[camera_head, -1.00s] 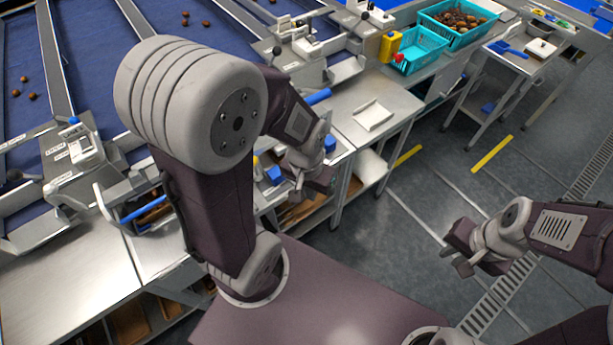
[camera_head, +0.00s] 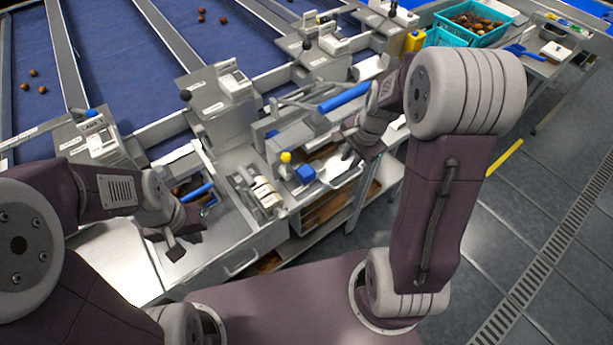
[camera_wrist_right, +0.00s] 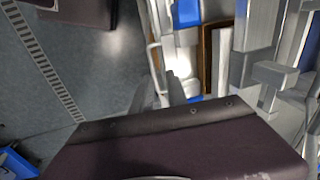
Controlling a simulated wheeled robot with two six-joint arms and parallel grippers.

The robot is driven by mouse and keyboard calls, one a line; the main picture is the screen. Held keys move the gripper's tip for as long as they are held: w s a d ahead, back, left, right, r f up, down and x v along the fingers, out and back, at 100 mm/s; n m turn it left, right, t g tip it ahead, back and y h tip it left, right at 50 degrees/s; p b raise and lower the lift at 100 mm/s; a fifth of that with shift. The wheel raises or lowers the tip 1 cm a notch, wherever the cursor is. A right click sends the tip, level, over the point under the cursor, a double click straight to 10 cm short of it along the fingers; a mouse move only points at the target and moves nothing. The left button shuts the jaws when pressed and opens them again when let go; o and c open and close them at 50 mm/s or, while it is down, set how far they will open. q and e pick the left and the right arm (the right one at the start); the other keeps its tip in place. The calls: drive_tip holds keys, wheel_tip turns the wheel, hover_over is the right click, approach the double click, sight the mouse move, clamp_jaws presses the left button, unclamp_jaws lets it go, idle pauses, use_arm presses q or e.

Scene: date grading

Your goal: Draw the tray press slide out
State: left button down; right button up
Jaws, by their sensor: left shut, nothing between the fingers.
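The tray press (camera_head: 300,125) stands on the bench with a long blue-gripped lever (camera_head: 345,97), a yellow knob (camera_head: 286,157) and a blue block (camera_head: 304,173). A metal loop handle (camera_head: 350,178) shows at its front edge; I cannot tell for sure that it belongs to the slide. My right gripper (camera_head: 348,152) is just above this handle. In the right wrist view its fingers (camera_wrist_right: 160,92) are apart, with the pale loop handle (camera_wrist_right: 154,62) close to their tips; contact is unclear. My left gripper (camera_head: 192,232) is shut and empty over the bench at left.
A metal fixture with rollers (camera_head: 262,192) sits left of the press. A blue-handled bin (camera_head: 195,190) is close to my left gripper. Teal baskets (camera_head: 462,36), one holding dates, stand at the back right.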

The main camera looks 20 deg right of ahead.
sight(348, 180)
drive_tip(key=x, duration=0.3)
drive_tip(key=s+d+b+x, duration=0.1)
drive_tip(key=x, duration=0.3)
drive_tip(key=d+x, duration=0.1)
drive_tip(key=x, duration=0.2)
drive_tip(key=shift+s+d+f, duration=0.1)
drive_tip(key=shift+f, duration=0.3)
clamp_jaws()
drive_tip(key=shift+r, duration=0.1)
idle(0.8)
